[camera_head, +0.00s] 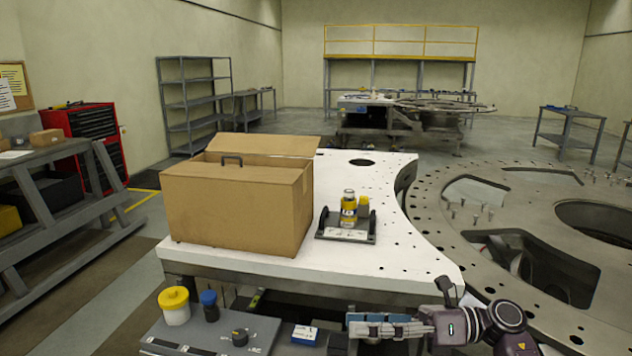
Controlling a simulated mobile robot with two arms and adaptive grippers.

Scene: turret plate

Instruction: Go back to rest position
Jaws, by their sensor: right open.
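My right gripper (352,324) is at the bottom of the head view, right of centre, with its arm coming in from the lower right. Its fingers point left, in front of the white table's (425,262) near edge. It is open, and I see nothing held in it. My left gripper is not in view.
An open cardboard box (237,207) and a dark tray (327,232) with a yellow bottle (349,210) stand on the white table. A grey shelf (215,331) below holds a yellow-lidded jar (174,307) and a blue-capped bottle (210,306). A large turret plate (455,215) lies right.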

